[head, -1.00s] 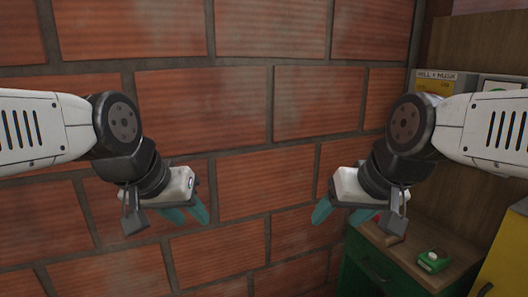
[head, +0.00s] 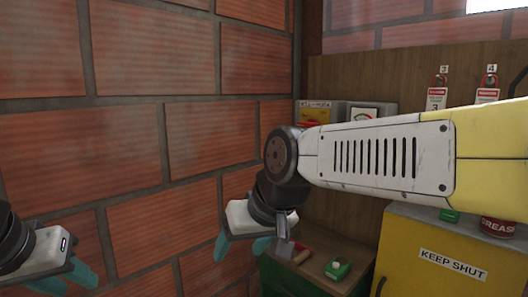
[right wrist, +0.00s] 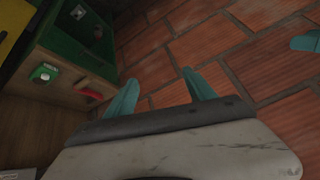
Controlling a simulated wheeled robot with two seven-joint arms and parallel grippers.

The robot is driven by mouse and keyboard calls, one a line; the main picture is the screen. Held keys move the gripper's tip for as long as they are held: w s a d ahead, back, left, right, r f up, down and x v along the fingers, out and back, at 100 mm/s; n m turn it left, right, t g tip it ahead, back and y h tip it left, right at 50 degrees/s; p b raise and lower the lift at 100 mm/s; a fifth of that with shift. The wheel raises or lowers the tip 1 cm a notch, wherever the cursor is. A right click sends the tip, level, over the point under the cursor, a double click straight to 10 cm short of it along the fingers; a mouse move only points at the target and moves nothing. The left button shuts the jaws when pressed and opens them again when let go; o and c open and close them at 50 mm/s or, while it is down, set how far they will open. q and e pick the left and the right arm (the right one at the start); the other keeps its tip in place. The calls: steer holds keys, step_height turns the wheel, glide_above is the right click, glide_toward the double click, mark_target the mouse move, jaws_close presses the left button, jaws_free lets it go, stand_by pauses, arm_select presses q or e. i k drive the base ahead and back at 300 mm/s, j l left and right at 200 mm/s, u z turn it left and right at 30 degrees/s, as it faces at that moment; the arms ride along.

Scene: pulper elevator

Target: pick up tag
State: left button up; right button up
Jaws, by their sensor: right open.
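Two red-and-white tags hang on the wooden back board in the head view, one under number 3 (head: 437,98) and one under number 4 (head: 487,92). Each hangs from a red padlock-like piece. My right gripper (head: 240,246) is open and empty, low and well left of the tags, in front of the brick wall. Its two teal fingers stand apart in the right wrist view (right wrist: 160,95). My left gripper (head: 68,280) is at the lower left edge, partly cut off, with its teal fingers apart and nothing seen between them.
My right forearm crosses in front of the board.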

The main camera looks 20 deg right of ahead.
mark_target(437, 97)
steer(key=z, duration=2.1)
